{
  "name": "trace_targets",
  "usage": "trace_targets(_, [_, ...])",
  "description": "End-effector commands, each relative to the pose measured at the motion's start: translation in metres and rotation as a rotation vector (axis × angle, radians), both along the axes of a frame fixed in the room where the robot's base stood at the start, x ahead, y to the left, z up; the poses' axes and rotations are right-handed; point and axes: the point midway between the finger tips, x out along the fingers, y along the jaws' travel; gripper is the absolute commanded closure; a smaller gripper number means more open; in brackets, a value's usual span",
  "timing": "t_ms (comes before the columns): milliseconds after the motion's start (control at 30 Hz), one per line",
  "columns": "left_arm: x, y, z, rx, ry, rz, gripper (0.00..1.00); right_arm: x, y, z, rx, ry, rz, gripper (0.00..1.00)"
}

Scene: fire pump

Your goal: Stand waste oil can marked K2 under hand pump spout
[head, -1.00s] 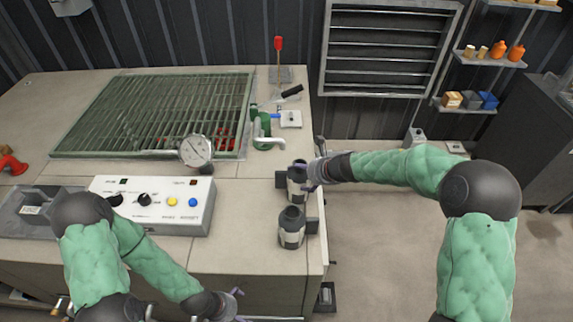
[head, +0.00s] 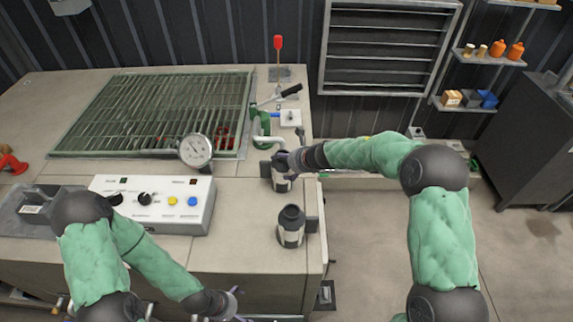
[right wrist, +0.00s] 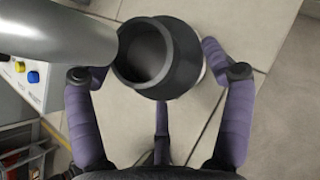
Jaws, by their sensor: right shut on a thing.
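My right gripper (head: 283,162) is shut on a dark can (head: 281,184) with a pale band, upright at the right side of the bench top. In the right wrist view the purple fingers flank the can's open mouth (right wrist: 146,55), and the grey spout pipe (right wrist: 60,35) reaches its left rim. The green hand pump (head: 262,130) with its pale spout (head: 270,139) stands just behind the held can. A second similar can (head: 291,226) stands nearer the front edge. I cannot read K2 on either can. My left gripper (head: 230,303) is low at the front; its fingers are unclear.
A control box (head: 155,205) with knobs and buttons and a round gauge (head: 195,150) stand left of the cans. A green grating (head: 155,115) covers the back left. The bench's right edge is close to both cans. Floor lies free to the right.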

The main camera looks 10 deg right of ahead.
Motion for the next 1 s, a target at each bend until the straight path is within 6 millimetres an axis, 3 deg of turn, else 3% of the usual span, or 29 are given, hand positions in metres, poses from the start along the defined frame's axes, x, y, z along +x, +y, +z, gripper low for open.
trace_targets(233, [0.000, 0.000, -0.001, 0.000, -0.001, 0.000, 0.00, 0.000, 0.000, -0.001, -0.001, -0.002, 0.000, 0.78])
trace_targets(267, [0.000, 0.000, 0.000, 0.000, -0.001, 0.000, 0.00, 0.000, 0.000, -0.001, 0.001, 0.000, 0.001, 0.10])
trace_targets(300, [0.000, 0.000, 0.000, 0.000, -0.001, 0.000, 0.00, 0.000, 0.000, -0.001, 0.001, 0.000, 0.001, 0.00])
trace_targets(733, [0.000, 0.000, 0.002, 0.000, -0.001, 0.000, 0.00, 0.000, 0.000, 0.002, 0.000, 0.000, 0.001, 0.00])
trace_targets(1000, [0.000, 0.000, 0.014, 0.000, -0.001, 0.000, 0.00, -0.022, -0.015, 0.031, -0.001, -0.002, -0.001, 0.00])
